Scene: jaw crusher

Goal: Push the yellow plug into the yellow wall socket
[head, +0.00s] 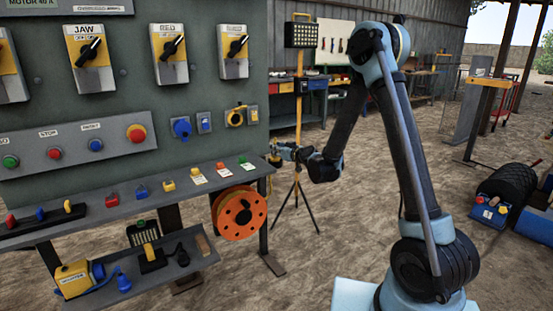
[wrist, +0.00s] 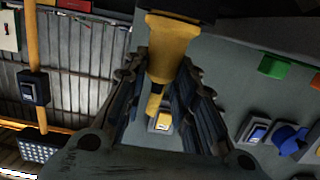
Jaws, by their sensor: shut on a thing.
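My gripper (wrist: 160,95) is shut on the yellow plug (wrist: 172,48), which sits between the ribbed fingers. In the head view my gripper (head: 279,153) is just right of the grey panel, lower than the yellow wall socket (head: 236,117), with a small bit of the plug (head: 274,160) showing. The plug is apart from the socket. The socket is round and yellow on the panel's right side, left of a yellow switch (head: 252,114). In the wrist view this switch (wrist: 162,121) shows between the fingers; I cannot make out the socket there, likely hidden by a finger.
A blue socket (head: 181,128) and blue switch (head: 203,122) are left of the yellow socket. A shelf (head: 110,200) with small coloured parts juts out below, with an orange reel (head: 239,212) under its right end. A yellow lamp stand (head: 299,100) stands behind my gripper.

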